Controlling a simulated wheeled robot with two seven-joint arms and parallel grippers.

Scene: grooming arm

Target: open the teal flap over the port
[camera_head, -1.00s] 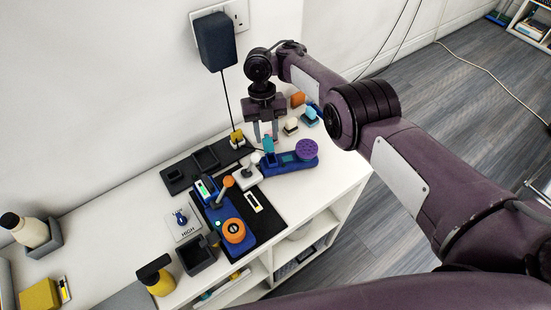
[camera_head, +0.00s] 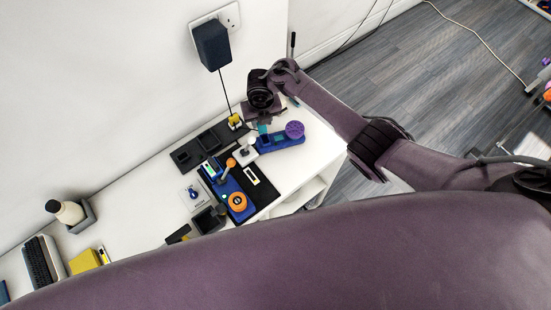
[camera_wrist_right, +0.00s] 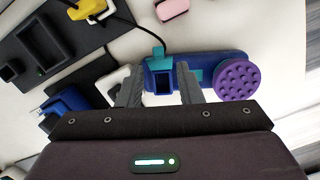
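A blue device (camera_head: 285,141) with a purple studded disc (camera_head: 295,130) lies on the white counter. It also shows in the right wrist view (camera_wrist_right: 215,63). The teal flap (camera_wrist_right: 158,56) stands at the far edge of a dark rectangular port (camera_wrist_right: 163,84) and looks raised off it. The flap also shows as a small teal patch in the head view (camera_head: 263,129). My right gripper (camera_wrist_right: 160,84) is open and empty, its fingers apart on either side of the port in the picture. Whether a finger touches the device is unclear. My left gripper is not in view.
A dark tray (camera_head: 208,143) and a blue unit with an orange knob (camera_head: 237,202) lie to the left. A yellow plug (camera_wrist_right: 88,8) with a black cable is behind the device. The counter's right edge is close to the device, with floor beyond.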

